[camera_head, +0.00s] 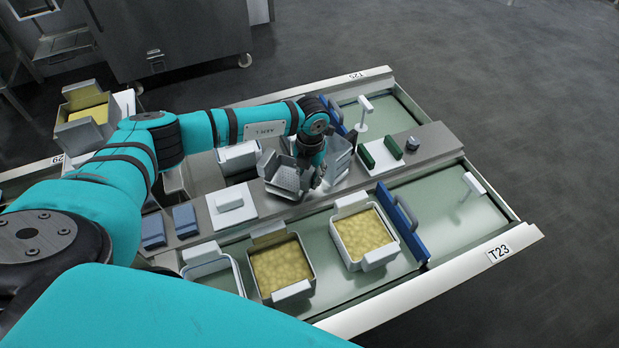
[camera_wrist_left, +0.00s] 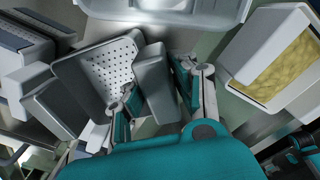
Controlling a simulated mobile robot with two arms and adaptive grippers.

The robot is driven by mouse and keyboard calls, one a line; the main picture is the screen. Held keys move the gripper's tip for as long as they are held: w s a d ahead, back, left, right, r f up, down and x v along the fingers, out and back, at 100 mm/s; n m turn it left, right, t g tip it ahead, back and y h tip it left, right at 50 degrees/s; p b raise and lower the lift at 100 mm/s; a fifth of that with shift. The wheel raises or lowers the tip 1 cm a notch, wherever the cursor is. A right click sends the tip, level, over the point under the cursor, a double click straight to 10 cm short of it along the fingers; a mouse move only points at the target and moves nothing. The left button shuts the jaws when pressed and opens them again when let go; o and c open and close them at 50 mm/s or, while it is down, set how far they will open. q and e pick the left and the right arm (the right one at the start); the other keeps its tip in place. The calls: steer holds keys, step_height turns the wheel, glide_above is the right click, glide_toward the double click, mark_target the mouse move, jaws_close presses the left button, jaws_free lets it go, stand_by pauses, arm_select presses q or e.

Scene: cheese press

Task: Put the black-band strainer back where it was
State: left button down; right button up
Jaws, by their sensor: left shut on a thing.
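A grey perforated strainer (camera_head: 284,177) sits tilted over the middle grey strip of the table in the head view. My left gripper (camera_head: 317,180) is at its right side, pointing down. In the left wrist view the strainer's perforated face (camera_wrist_left: 108,72) lies left of my fingers. A second grey container (camera_head: 339,158) stands just behind and right of the gripper. My right gripper cannot be made out.
Two moulds of yellow curd (camera_head: 283,268) (camera_head: 366,232) stand in the front channel beside a blue divider (camera_head: 403,222). A white block (camera_head: 232,205) and blue blocks (camera_head: 154,231) lie left on the strip, green blocks (camera_head: 393,148) right. The channel right of the divider is mostly free.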

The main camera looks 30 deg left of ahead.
arm_select(q)
steer(key=shift+f, duration=0.9)
steer(key=shift+f, duration=0.1)
steer(key=c, duration=1.1)
jaws_free()
steer(key=shift+o, duration=0.2)
step_height(320, 180, up, 12)
steer(key=shift+d+r+b, duration=0.1)
steer(key=shift+r+b, duration=0.05)
steer(key=shift+b, duration=0.3)
